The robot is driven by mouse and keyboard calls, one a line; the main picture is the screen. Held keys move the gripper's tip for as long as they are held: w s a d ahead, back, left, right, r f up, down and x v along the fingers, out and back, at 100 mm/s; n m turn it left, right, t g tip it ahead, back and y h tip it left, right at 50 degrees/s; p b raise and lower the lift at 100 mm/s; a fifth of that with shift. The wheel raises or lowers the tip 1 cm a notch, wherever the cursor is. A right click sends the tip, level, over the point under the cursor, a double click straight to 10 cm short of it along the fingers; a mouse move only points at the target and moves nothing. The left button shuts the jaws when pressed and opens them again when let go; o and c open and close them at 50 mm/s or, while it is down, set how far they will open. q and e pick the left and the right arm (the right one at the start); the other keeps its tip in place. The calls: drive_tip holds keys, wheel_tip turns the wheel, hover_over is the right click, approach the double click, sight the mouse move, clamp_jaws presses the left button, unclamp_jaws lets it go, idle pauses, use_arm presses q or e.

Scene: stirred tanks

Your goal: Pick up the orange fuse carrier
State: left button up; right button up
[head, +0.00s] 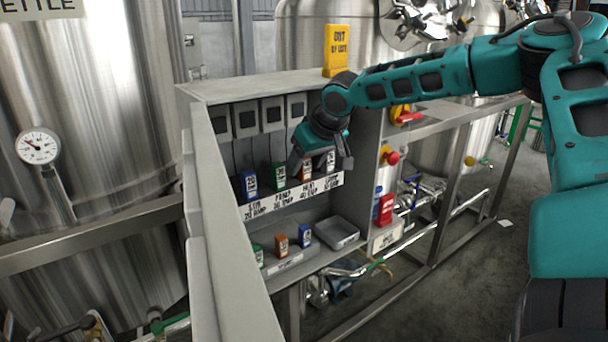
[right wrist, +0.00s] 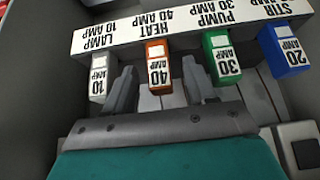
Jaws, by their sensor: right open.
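An orange fuse carrier marked 40 AMP (right wrist: 159,72) sits in the upper row above the HEAT 40 AMP label in the right wrist view. A second orange carrier (head: 282,243) stands on the lower shelf. My left gripper is not in view.
Blue (head: 248,184), green (head: 278,175) and grey (right wrist: 99,78) carriers share the upper row. Green (head: 258,254) and blue (head: 305,235) ones stand below beside a grey tray (head: 338,233). The cabinet's side wall (head: 215,220) bounds the left. A yellow tag (head: 337,50) stands on top.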

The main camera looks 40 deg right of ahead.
drive_tip(key=shift+c, duration=0.4)
clamp_jaws()
drive_tip(key=shift+r, duration=0.1)
